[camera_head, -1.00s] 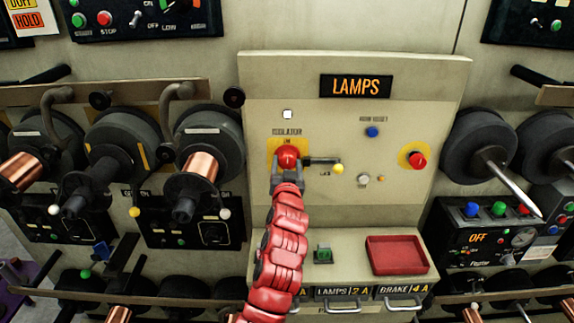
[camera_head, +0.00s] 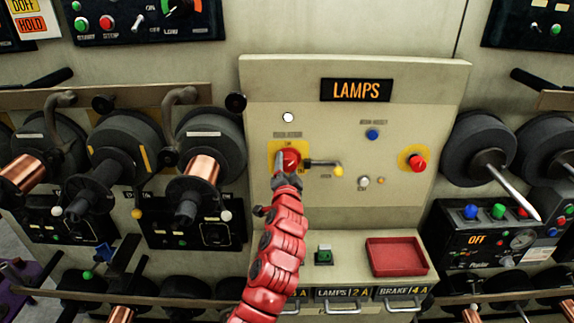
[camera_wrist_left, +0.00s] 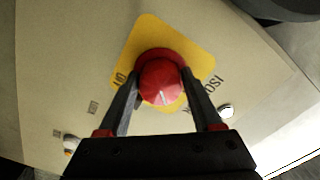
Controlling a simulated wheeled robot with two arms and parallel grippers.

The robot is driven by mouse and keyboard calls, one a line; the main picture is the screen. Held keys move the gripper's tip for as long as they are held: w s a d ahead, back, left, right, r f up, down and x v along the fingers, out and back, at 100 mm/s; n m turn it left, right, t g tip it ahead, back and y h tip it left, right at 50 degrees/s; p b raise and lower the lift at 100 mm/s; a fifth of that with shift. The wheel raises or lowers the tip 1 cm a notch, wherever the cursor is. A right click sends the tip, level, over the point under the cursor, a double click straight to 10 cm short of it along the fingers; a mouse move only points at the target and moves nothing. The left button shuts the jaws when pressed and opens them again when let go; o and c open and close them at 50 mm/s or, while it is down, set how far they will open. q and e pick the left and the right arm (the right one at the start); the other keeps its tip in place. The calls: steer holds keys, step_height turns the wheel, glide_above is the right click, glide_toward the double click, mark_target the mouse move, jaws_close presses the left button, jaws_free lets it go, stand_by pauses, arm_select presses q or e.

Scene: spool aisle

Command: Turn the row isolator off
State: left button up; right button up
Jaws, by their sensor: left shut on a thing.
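The row isolator is a red rotary knob (camera_head: 292,158) on a yellow plate (camera_head: 276,147), at the left of the beige LAMPS panel (camera_head: 430,120). In the left wrist view the knob (camera_wrist_left: 162,78) sits between both fingers, with a short white mark on its face. An ON label shows beside it on the plate. My left gripper (camera_head: 284,168) reaches up from below and is shut on the knob; its fingers (camera_wrist_left: 160,86) flank it. In the head view the gripper partly covers the knob's left side. My right gripper is not in view.
A lever with a yellow tip (camera_head: 337,171) sticks out just right of the knob. A blue button (camera_head: 372,134), a second red knob (camera_head: 417,163) and a white round indicator (camera_head: 288,117) are on the panel. A red tray (camera_head: 397,257) sits below. Spools (camera_head: 212,140) crowd the left.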

arm_select(q)
steer(key=m+p, duration=0.1)
steer(key=m, duration=0.2)
steer(key=m+p, duration=0.1)
steer(key=m, duration=0.1)
steer(key=shift+r+m+p, duration=0.25)
steer(key=shift+m+p, duration=0.05)
steer(key=shift+p, duration=0.05)
steer(key=shift+f+m+p, duration=0.1)
steer(key=shift+m+p, duration=1)
steer(key=shift+m, duration=0.9)
steer(key=o, duration=1.4)
steer(key=shift+c, duration=0.2)
steer(key=s+b, duration=0.5)
steer(key=s, duration=1.2)
steer(key=shift+s+b, duration=0.25)
steer(key=shift+b, duration=0.15)
